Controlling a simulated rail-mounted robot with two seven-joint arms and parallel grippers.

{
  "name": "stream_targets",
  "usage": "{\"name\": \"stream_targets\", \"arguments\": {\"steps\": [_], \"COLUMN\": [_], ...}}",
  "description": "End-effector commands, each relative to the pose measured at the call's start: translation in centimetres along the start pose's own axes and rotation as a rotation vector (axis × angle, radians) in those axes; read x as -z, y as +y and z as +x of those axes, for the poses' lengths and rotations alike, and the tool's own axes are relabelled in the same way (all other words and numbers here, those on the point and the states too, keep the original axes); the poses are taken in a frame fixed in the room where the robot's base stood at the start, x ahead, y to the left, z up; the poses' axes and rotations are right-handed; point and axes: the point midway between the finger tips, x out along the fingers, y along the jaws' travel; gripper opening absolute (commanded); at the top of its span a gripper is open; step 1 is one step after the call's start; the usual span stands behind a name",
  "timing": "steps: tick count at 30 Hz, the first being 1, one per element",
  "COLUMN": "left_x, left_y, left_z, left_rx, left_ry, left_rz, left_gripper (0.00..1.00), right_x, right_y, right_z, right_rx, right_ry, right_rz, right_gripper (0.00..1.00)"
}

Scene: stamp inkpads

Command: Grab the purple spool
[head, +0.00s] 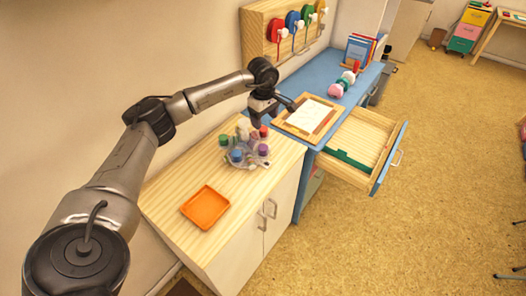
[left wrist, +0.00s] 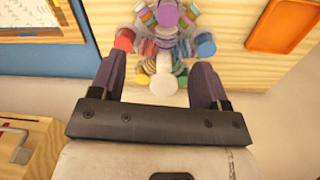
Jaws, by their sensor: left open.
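The purple spool (head: 263,150) is on the front right side of a round stand (head: 245,147) with several coloured spools on the wooden cabinet top. In the left wrist view a purple round top (left wrist: 167,14) shows at the upper edge, beyond my fingertips. My left gripper (head: 270,112) is above the back of the cabinet, near the stand and apart from the purple spool. In the left wrist view my left gripper (left wrist: 158,72) is open, with a white round part of the stand visible between its fingers. My right gripper is not in view.
An orange tray (head: 205,207) lies on the cabinet top in front of the stand. A blue desk (head: 325,68) with a clipboard (head: 310,115) adjoins behind, and its drawer (head: 362,145) is pulled out. A wooden wall rack (head: 262,25) holds several coloured spools.

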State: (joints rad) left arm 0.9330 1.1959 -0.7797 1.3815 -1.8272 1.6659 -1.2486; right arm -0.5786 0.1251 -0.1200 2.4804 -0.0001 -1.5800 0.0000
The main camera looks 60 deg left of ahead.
Motion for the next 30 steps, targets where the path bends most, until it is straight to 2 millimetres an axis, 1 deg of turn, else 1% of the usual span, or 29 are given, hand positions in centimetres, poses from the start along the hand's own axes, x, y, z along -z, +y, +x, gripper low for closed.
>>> {"name": "stream_targets", "arguments": {"steps": [2, 5, 7, 15, 18, 22, 30], "left_x": [0.2, 0.2, 0.2, 0.2, 0.2, 0.2, 0.2], "left_y": [-0.7, -0.8, -0.8, -1.0, -1.0, -1.0, -1.1], "left_z": [0.0, 0.4, 1.1, 5.8, 7.1, 8.2, 9.1], "left_rx": [0.045, 0.047, 0.046, 0.046, 0.045, 0.043, 0.044], "left_ry": [0.013, 0.011, 0.01, 0.009, 0.009, 0.009, 0.009], "left_rz": [0.06, 0.108, 0.123, 0.126, 0.126, 0.126, 0.125], "left_gripper": [0.69, 0.69, 0.69, 0.69, 0.69, 0.69, 0.69], "right_x": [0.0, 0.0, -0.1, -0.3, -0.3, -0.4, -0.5], "right_y": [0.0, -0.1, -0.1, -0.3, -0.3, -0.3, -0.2], "right_z": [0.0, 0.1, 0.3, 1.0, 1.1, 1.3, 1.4], "right_rx": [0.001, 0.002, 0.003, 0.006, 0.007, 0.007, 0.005], "right_ry": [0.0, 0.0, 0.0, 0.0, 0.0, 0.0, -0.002], "right_rz": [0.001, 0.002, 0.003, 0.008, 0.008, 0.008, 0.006], "right_gripper": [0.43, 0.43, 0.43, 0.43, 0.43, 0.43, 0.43]}}
